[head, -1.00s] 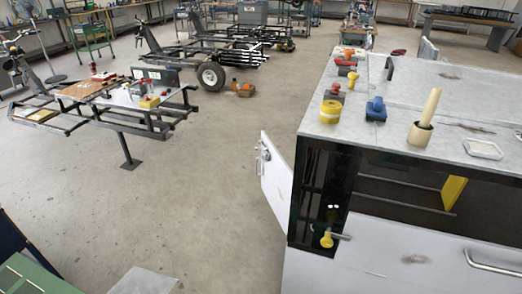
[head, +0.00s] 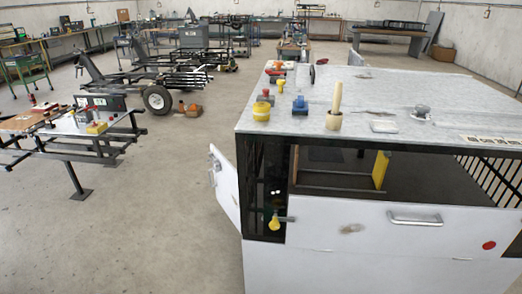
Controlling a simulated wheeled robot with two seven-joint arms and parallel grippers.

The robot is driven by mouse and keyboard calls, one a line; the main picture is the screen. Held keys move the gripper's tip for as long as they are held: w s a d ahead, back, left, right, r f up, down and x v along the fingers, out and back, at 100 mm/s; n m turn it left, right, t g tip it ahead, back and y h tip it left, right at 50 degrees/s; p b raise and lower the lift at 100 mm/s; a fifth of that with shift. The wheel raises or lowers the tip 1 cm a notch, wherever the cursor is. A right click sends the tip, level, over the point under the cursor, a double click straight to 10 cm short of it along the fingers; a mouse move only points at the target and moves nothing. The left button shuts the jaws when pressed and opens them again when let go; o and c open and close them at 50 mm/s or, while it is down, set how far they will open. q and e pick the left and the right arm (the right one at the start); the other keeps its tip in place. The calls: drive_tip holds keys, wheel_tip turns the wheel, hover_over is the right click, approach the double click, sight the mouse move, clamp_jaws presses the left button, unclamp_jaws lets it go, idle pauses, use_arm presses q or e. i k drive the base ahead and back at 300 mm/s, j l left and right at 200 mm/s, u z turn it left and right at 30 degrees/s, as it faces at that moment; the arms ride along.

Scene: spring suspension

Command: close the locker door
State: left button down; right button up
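The locker (head: 262,170) is a large cabinet with a grey top, white panels and a dark frame at the right of the head view. A white door (head: 225,187) stands swung out at its left side, with a small metal latch or handle on its outer edge. The white front panel (head: 330,228) has a metal handle (head: 415,219) and a red round mark, with an open gap above it. A yellow knob (head: 275,222) sits at the front left. Neither gripper shows in the head view.
On the cabinet top stand a yellow tape roll (head: 261,111), a blue item (head: 300,105) and a wooden-handled tool (head: 335,108). A black metal frame with a cluttered tray (head: 80,125) stands at the left. The concrete floor (head: 150,220) between them is clear.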

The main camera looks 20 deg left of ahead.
sight(225, 175)
drive_tip(key=i+j+z, duration=0.4)
drive_tip(key=j, duration=0.2)
drive_tip(key=i+j+z, duration=0.2)
drive_tip(key=j+z, duration=0.2)
drive_tip(key=j, duration=0.25)
drive_tip(key=i+j, duration=0.1)
drive_tip(key=j, duration=0.25)
drive_tip(key=i+j, duration=0.15)
drive_tip(key=j, duration=0.25)
drive_tip(key=i+j, duration=0.1)
drive_tip(key=j, duration=0.25)
drive_tip(key=i+j, duration=0.15)
drive_tip(key=j, duration=0.25)
drive_tip(key=i+j, duration=0.1)
drive_tip(key=j, duration=0.25)
drive_tip(key=i+j, duration=0.15)
drive_tip(key=j, duration=0.25)
drive_tip(key=i+j, duration=0.1)
drive_tip(key=j, duration=0.25)
